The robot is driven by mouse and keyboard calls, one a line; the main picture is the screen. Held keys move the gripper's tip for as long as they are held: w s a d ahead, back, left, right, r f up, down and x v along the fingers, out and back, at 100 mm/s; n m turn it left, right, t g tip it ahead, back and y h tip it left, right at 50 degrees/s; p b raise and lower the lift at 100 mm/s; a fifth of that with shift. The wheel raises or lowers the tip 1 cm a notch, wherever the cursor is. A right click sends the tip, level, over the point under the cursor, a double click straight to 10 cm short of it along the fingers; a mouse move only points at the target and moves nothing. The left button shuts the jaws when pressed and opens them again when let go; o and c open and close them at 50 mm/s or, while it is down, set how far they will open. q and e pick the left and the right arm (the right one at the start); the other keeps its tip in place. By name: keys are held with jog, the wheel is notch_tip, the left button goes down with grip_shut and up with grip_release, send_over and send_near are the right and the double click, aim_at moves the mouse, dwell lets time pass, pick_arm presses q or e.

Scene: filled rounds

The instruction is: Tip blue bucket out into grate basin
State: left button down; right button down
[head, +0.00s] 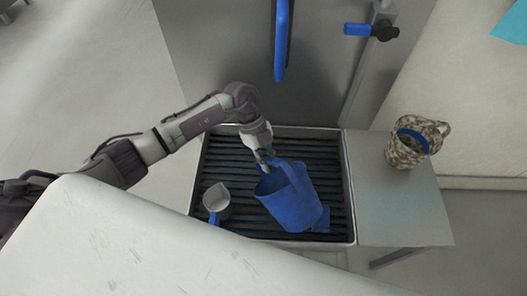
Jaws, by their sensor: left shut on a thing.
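The blue bucket (292,203) is tilted over the grate basin (349,190), its open mouth facing up and to the left. My left gripper (266,161) is at the upper rim or handle of the bucket and is shut on it. The fingertips are partly hidden against the blue. The basin has dark slats and a pale metal rim. I cannot tell whether anything is inside the bucket. My right gripper is not in view.
A grey scoop with a blue handle (216,199) lies at the left in the basin. A flat blue piece (322,219) shows beside the bucket. A mottled jug (407,146) stands on the side table (394,205) at right. A grey panel with a blue handle (281,45) rises behind.

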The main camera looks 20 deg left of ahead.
pick_arm(q)
jog(key=d+r+y+p, duration=0.1)
jog(key=p, duration=0.2)
jog(key=s+d+r+t+y+p, duration=0.1)
jog(key=r+p, duration=0.1)
jog(key=p, duration=0.1)
jog(key=s+d+r+t+y+p, duration=0.1)
jog(key=r+p, duration=0.1)
jog(key=p, duration=0.1)
jog(key=shift+d+y, duration=0.4)
jog(key=d+r+y+p, duration=0.1)
jog(key=s+d+r+t+y+p, duration=0.1)
jog(key=p, duration=0.1)
jog(key=d+r+t+y+p, duration=0.1)
jog(key=shift+s+r+y, duration=0.3)
jog(key=shift+y, duration=0.1)
jog(key=shift+s+d+t, duration=0.1)
jog(key=shift+d+t, duration=0.05)
jog(key=shift+t, duration=0.25)
jog(key=shift+s+d+r+y, duration=0.1)
jog(key=shift+d+r+y, duration=0.1)
jog(key=shift+r+y, duration=0.3)
jog(key=shift+a+f, duration=0.1)
jog(key=shift+f, duration=0.1)
jog(key=shift+r, duration=0.15)
